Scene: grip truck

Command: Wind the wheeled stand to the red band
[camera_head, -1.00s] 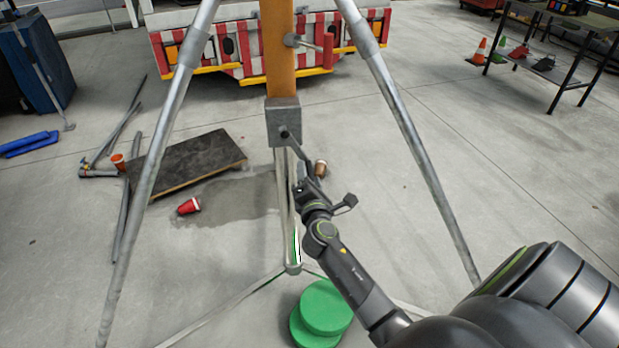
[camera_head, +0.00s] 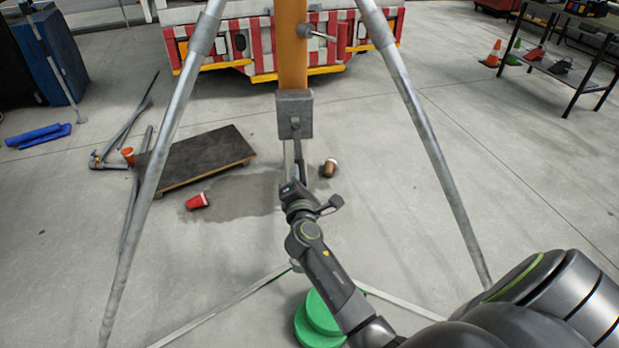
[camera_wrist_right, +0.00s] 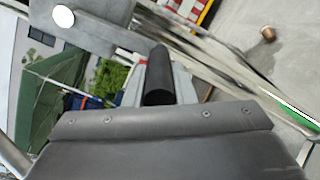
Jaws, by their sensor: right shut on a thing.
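The wheeled stand has silver tripod legs (camera_head: 172,130), an orange column (camera_head: 291,50) and a grey winding box (camera_head: 294,116) low on that column. Its wheels are out of view. I cannot make out a red band on the visible column. My right gripper (camera_head: 298,172) is below the winding box, shut on the crank handle, which is mostly hidden by the gripper in the head view. In the right wrist view the black crank handle (camera_wrist_right: 158,76) stands up beyond the gripper's dark body, with the grey box (camera_wrist_right: 85,22) at upper left. My left gripper is not in view.
A red-and-white striped truck rear (camera_head: 240,45) is behind the stand. Green discs (camera_head: 318,322) lie on the floor under my right arm. A dark board (camera_head: 205,160), a red cup (camera_head: 197,201) and a brown cup (camera_head: 329,168) lie nearby.

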